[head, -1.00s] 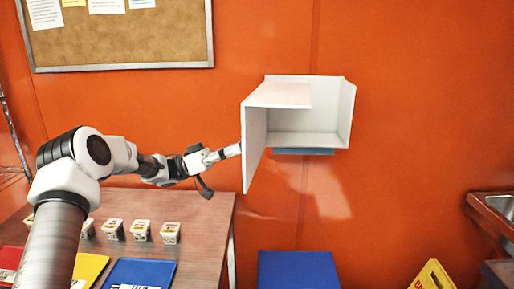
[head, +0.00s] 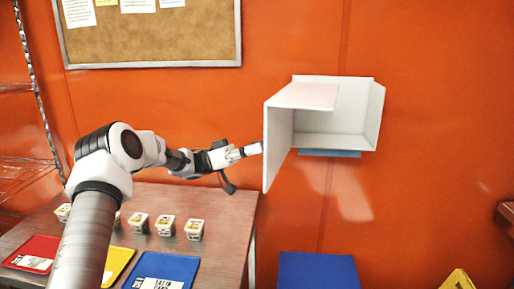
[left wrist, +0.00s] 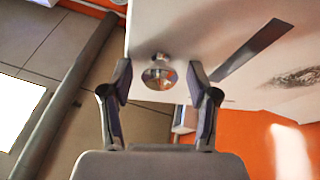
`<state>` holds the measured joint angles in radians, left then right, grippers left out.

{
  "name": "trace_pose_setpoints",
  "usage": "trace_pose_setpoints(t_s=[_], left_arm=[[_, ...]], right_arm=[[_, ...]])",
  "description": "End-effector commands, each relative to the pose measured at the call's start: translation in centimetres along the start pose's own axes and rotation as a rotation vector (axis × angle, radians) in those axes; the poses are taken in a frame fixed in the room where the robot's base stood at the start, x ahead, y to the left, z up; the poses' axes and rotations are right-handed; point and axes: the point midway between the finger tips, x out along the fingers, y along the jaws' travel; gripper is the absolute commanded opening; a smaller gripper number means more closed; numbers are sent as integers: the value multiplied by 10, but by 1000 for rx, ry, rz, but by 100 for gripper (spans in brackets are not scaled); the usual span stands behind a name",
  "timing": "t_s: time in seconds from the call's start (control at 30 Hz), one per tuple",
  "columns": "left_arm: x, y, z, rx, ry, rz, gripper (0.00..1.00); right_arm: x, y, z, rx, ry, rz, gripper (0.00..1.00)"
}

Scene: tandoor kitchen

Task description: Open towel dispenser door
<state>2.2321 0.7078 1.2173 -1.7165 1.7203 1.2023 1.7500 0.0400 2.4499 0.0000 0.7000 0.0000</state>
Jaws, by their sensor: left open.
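The white towel dispenser (head: 345,140) hangs on the orange wall. Its door (head: 279,150) stands open, swung out to the left, and the pale inside shows with a blue strip below. My left gripper (head: 252,149) is at the door's left side in the head view. In the left wrist view my left gripper (left wrist: 160,82) is open, with its two fingers either side of a round shiny knob (left wrist: 160,75) on the door's outer face (left wrist: 200,45). I cannot tell whether the fingers touch it. My right gripper is in neither view.
A table (head: 228,215) at the lower left holds several small tubs, with red, yellow and blue trays (head: 165,270) in front. A blue box (head: 318,270) stands below the dispenser. A corkboard (head: 150,38) hangs at the upper left. A yellow object (head: 458,279) is at the lower right.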

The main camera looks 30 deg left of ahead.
Motion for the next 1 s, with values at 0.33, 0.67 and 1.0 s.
trace_pose_setpoints(t_s=[0.33, 0.67, 1.0], left_arm=[[-55, -1, 1, 0, 1, -4, 60], [-116, -1, 0, 0, -1, 0, 60], [-118, -1, 0, 0, -1, 1, 60]], right_arm=[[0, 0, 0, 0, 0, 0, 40], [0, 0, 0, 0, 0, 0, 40], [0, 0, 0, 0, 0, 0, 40]])
